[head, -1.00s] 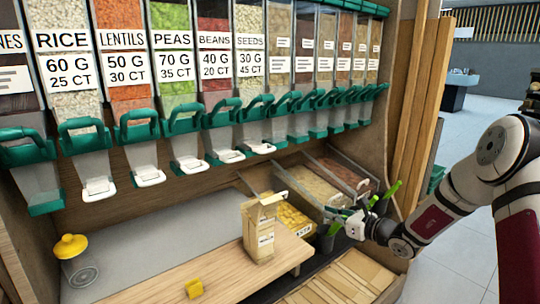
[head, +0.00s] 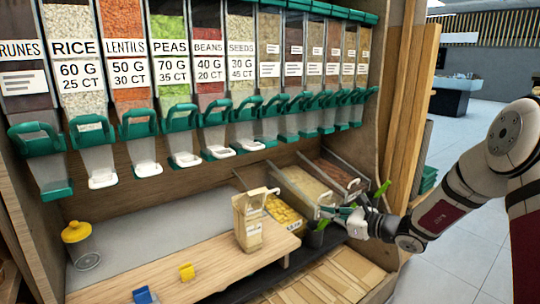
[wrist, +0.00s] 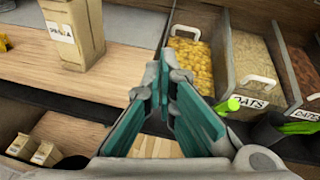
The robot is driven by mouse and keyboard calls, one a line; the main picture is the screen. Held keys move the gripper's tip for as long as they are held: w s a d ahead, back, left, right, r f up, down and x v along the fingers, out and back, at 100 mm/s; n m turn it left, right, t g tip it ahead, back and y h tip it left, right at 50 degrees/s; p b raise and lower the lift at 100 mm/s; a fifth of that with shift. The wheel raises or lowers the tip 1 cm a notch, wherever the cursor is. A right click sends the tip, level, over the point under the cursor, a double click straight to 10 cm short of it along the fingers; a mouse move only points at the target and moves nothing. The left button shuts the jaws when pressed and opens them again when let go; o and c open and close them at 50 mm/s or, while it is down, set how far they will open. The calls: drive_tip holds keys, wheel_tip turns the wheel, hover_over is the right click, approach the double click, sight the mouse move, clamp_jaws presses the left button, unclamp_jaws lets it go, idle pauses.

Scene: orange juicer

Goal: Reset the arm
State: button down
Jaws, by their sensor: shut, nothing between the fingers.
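My arm reaches in from the right in the head view. My gripper (head: 328,212) is in front of the sloped bins, to the right of the paper bag. In the wrist view, my gripper's two teal-padded fingers (wrist: 172,75) are shut with nothing between them. They point toward the shelf edge, between the bag and the bins.
A brown paper bag (head: 248,222) stands on the wooden board (head: 215,262). A yellow clip (head: 187,271), a blue clip (head: 145,295) and a yellow-lidded jar (head: 78,243) are to its left. Sloped bins (wrist: 251,65) and green-handled scoops (wrist: 295,128) are close to my gripper.

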drive_tip(key=s+a+r+n+g+y, duration=0.2)
drive_tip(key=s+a+r+n+g, duration=0.4)
drive_tip(key=s+a+r+n, duration=0.5)
drive_tip(key=s+r+n+g+h, duration=0.1)
drive_tip(key=s+n+g+h, duration=0.15)
drive_tip(key=s, duration=0.75)
drive_tip(key=s+r+n+g+h, duration=0.2)
drive_tip(key=s+n, duration=0.2)
drive_tip(key=s, duration=0.5)
drive_tip(key=s+d+f+n+h, duration=0.1)
drive_tip(key=s+d+n+h, duration=0.3)
drive_tip(key=s+d, duration=0.5)
drive_tip(key=s+d+f+n+h, duration=0.1)
drive_tip(key=s+d+n+h, duration=0.35)
drive_tip(key=s, duration=0.85)
wheel_tip(320, 180, up, 20)
drive_tip(key=t+p, duration=0.3)
drive_tip(key=p, duration=1.5)
drive_tip(key=shift+a+t, duration=0.15)
drive_tip(key=shift+t, duration=0.2)
